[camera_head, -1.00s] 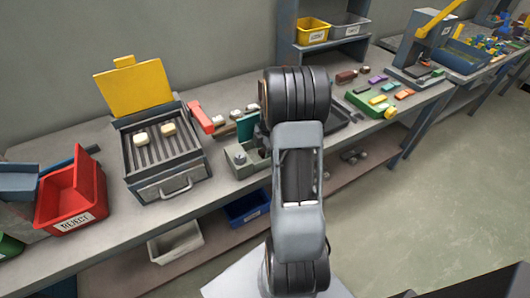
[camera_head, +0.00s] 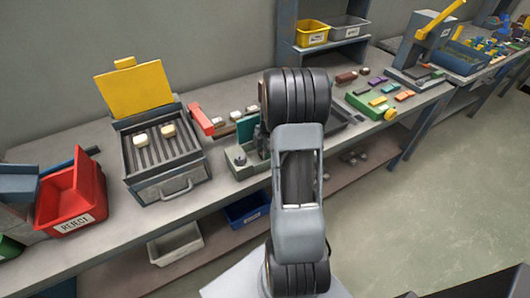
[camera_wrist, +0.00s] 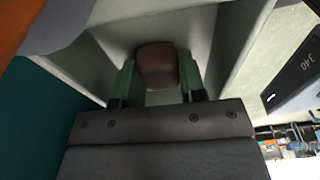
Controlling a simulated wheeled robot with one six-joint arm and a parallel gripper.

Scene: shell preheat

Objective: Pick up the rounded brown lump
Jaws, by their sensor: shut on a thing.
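A rounded brown lump (camera_wrist: 157,66) shows at the upper middle of the wrist view. My gripper (camera_wrist: 157,82) is shut on it, with a green-faced finger against each side. Pale grey walls surround the lump and fingers; I cannot tell whether the lump touches the surface beyond. In the head view my own arm hides the gripper and the held lump.
A dark panel marked 340 (camera_wrist: 298,75) is close at the right in the wrist view. In the head view, a grill tray (camera_head: 165,155) holds two pale pieces beside a red REJECT bin (camera_head: 75,200). A reddish-brown piece (camera_head: 346,77) lies right of my arm.

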